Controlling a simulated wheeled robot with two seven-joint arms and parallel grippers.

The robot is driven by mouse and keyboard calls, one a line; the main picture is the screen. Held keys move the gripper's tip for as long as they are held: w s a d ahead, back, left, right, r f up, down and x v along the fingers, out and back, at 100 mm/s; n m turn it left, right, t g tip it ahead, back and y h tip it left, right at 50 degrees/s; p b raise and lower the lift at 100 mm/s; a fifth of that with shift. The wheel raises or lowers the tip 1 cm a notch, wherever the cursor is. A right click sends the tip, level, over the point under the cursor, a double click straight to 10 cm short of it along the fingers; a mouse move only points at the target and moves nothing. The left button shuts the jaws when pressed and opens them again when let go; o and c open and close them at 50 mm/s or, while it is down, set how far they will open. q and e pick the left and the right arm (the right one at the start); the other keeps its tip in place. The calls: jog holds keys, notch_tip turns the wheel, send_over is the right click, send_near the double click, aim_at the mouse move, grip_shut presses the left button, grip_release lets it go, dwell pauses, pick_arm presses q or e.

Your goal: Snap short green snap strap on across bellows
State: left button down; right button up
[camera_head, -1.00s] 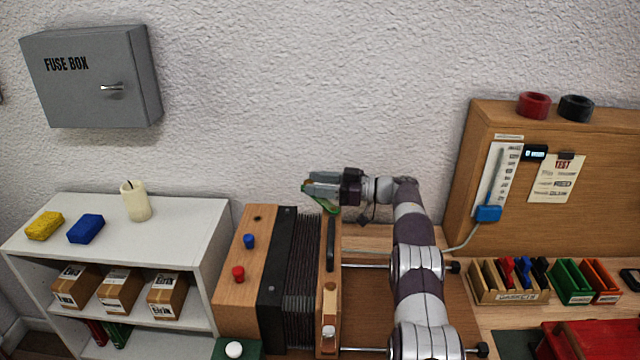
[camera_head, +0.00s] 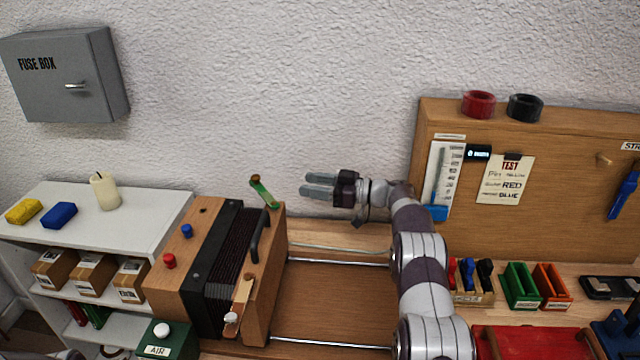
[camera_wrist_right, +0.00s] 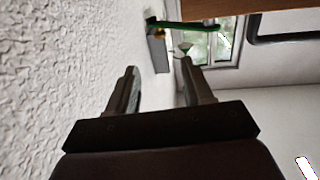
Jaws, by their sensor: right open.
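The short green strap (camera_head: 264,192) stands tilted up from the far corner of the wooden right end block (camera_head: 262,290), with a brown stud at its upper left end. Its lower end meets the block. It does not lie across the dark pleated bellows (camera_head: 236,240). My right gripper (camera_head: 303,185) is open and empty, to the right of the strap and apart from it. In the right wrist view a green strap (camera_wrist_right: 200,27) shows beyond the open fingertips (camera_wrist_right: 160,72). My left gripper is not in view.
The wooden left block (camera_head: 185,262) carries a red knob (camera_head: 169,260) and a blue knob (camera_head: 187,230). A black handle (camera_head: 260,236) is on the right block. Metal rods (camera_head: 335,260) run right from it. The textured wall is close behind my right gripper.

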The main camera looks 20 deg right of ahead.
aim_at(264, 191)
jog(key=shift+w+a, duration=0.1)
jog(key=shift+a, duration=0.1)
jog(key=shift+n, duration=0.3)
jog(key=r+p, duration=0.1)
jog(key=r, duration=0.1)
jog(key=r+p, duration=0.1)
jog(key=r, duration=0.1)
jog(key=r+p, duration=0.1)
jog(key=r, duration=0.1)
jog(key=shift+a+r, duration=0.3)
jog(key=shift+r, duration=0.05)
grip_shut()
notch_tip(264, 191, up, 6)
jog(key=s+a+m+t+h+p, duration=0.1)
jog(key=a+m+t+h+p, duration=0.15)
jog(key=m+p, duration=0.4)
jog(key=s+d+f+m+t+h, duration=0.2)
jog(key=s+f+m+h, duration=0.25)
jog(key=f+m, duration=0.75)
jog(key=w+a+m+p, duration=0.2)
jog(key=w+a+m, duration=0.1)
jog(key=w+a, duration=0.5)
jog(key=w, duration=0.2)
jog(key=shift+w+g+p, duration=0.35)
jog(key=shift+w+p, duration=0.05)
